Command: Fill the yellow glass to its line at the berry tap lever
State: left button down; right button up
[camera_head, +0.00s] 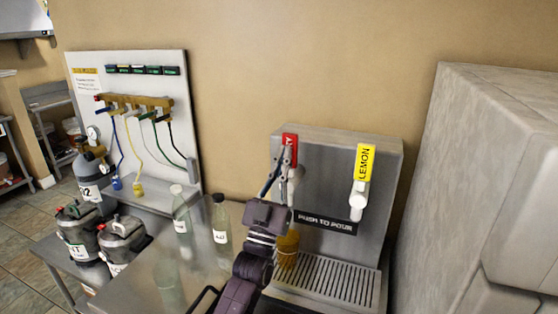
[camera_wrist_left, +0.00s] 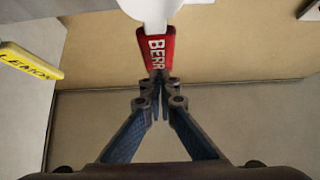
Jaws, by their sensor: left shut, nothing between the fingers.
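The dispenser's red berry lever (camera_head: 290,142) is at the left of its steel face, and it fills the upper middle of the left wrist view (camera_wrist_left: 156,50). My left gripper (camera_head: 287,158) is shut and empty, its fingertips right at the red lever in front of its face. In the left wrist view its tips (camera_wrist_left: 158,92) meet at the lever's end; I cannot tell if they touch it. The yellow glass (camera_head: 287,250) stands on the drip tray below the berry tap, partly hidden by my left wrist. Its line and liquid level cannot be made out. My right gripper is not in view.
The yellow lemon lever (camera_head: 366,163) is to the right on the same dispenser. The drip tray (camera_head: 335,281) is bare on its right. Clear bottles (camera_head: 221,220) stand on the steel counter to the left. A large pale block (camera_head: 495,170) bounds the right side.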

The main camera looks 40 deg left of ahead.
pick_arm(q)
jog(key=shift+w, duration=0.2)
dwell(0.3)
jog(key=shift+w+a+r+b, duration=0.15)
jog(key=shift+w+a+b, duration=0.05)
jog(key=shift+w+b, duration=0.45)
jog(key=shift+w+a+r+b, duration=0.15)
jog(key=shift+w+b, duration=0.4)
jog(key=shift+w, duration=0.05)
jog(key=shift+w+a+r, duration=0.1)
jog(key=shift+w+r, duration=0.05)
jog(key=shift+w, duration=0.45)
jog(key=shift+s, duration=0.1)
dwell(0.5)
dwell(1.6)
dwell(1.3)
